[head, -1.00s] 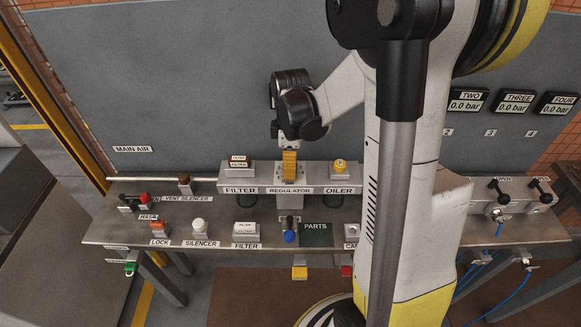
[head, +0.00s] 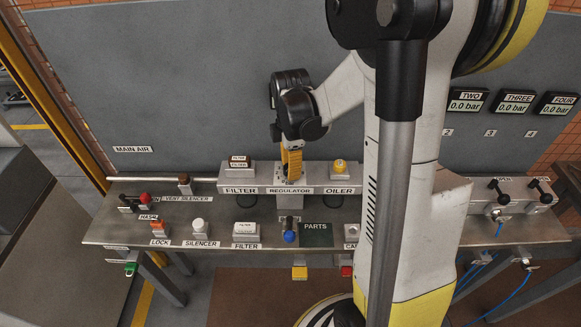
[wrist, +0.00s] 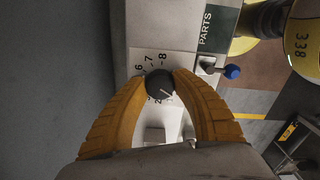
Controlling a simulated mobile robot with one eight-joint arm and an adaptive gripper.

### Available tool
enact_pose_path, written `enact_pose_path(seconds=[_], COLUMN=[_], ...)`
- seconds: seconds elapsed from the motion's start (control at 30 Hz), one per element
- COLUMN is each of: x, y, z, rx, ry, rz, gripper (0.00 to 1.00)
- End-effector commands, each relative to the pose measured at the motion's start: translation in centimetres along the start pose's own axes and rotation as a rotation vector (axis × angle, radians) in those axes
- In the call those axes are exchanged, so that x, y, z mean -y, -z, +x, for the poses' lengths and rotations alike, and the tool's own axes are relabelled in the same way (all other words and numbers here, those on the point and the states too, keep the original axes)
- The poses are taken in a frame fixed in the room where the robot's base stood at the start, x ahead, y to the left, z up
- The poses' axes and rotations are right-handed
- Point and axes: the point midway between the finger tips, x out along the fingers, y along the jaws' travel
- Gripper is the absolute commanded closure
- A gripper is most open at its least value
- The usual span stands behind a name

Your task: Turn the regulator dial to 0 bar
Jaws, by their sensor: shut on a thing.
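The regulator dial (wrist: 160,84) is a dark round knob with a pale pointer mark, on a white scale plate (wrist: 142,60) where 6, 7 and 8 can be read. The pointer's exact reading is too small to tell. My gripper (wrist: 160,78) is shut on the dial, with one yellow finger on each side of it in the wrist view. In the head view my gripper (head: 291,170) points down at the regulator block (head: 289,190), and its fingers hide the dial.
The filter (head: 239,178) stands left of the regulator and the oiler (head: 340,178) right of it. A blue-knobbed lever (head: 290,236) and the PARTS mat (head: 316,235) lie in front. Gauges TWO (head: 466,103), THREE and FOUR read 0.0 bar.

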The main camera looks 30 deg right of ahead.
Motion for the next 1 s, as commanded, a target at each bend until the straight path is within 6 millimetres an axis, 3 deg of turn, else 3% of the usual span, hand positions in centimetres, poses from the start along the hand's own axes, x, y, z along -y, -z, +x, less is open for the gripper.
enact_pose_path(seconds=[0.1,0.13,0.2,0.57,0.67,1.0], x=[0.1,0.1,0.1,0.0,0.0,0.1], y=[0.0,0.0,0.0,0.0,0.0,0.0], z=[0.0,0.0,0.0,-0.4,-1.6,-9.0], rx=[0.001,0.001,0.001,0.000,0.000,0.000], ry=[0.001,0.001,0.001,0.000,0.000,0.001], rz=[0.000,0.000,0.000,0.001,0.001,0.001], gripper=[0.99,0.62,0.45,0.45,0.45,0.45])
